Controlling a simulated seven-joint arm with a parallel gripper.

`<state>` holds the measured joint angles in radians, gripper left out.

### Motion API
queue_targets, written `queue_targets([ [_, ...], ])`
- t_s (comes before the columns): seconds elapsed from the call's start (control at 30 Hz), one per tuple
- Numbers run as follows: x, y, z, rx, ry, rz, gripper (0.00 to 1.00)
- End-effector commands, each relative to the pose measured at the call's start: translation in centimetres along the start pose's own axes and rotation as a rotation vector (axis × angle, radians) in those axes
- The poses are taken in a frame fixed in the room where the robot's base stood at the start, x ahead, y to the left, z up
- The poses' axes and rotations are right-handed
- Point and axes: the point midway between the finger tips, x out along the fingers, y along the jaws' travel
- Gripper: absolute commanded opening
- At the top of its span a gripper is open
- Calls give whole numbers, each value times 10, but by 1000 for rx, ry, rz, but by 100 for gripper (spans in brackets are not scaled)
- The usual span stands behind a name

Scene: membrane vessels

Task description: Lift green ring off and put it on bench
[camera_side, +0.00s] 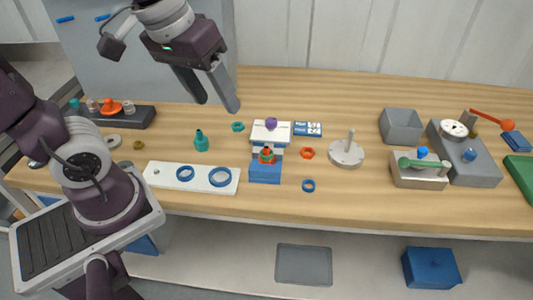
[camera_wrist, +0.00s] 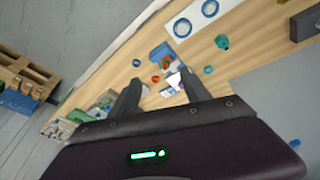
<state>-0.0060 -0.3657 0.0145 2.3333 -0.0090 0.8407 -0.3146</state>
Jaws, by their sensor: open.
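A small orange and green fitting (camera_side: 266,155) stands on a blue block (camera_side: 265,174) near the bench front; which part of it is a green ring is too small to tell. It also shows in the wrist view (camera_wrist: 165,62). A separate teal-green ring (camera_side: 237,127) lies flat on the bench behind and left of the block, and shows in the wrist view (camera_wrist: 208,70). My gripper (camera_side: 219,106) is open and empty, raised above the bench to the left of and behind the block. Its fingers (camera_wrist: 160,90) frame a white block in the wrist view.
A teal bottle-shaped piece (camera_side: 201,140) stands left of the block. A white plate (camera_side: 160,178) bears two blue rings. An orange ring (camera_side: 307,153) and a blue ring (camera_side: 308,185) lie right. A white block (camera_side: 270,132) with a purple knob stands behind.

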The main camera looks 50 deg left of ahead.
Motion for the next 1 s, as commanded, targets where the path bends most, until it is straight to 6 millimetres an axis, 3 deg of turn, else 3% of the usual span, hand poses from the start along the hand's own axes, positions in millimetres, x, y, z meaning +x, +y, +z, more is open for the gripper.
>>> queue_targets([
  [0.03, 22, 4, -19, -104, -62, -25, 55],
  [0.13, 71, 11, -52, -331, -150, -84, 55],
  [0.2, 107, 13, -66, -468, -196, -129, 55],
  [0.33, 156, 12, -77, -639, -245, -196, 55],
  [0.8, 231, -4, -63, -704, -262, -225, 55],
  [1.0, 242, -4, -60, -702, -258, -222, 55],
])
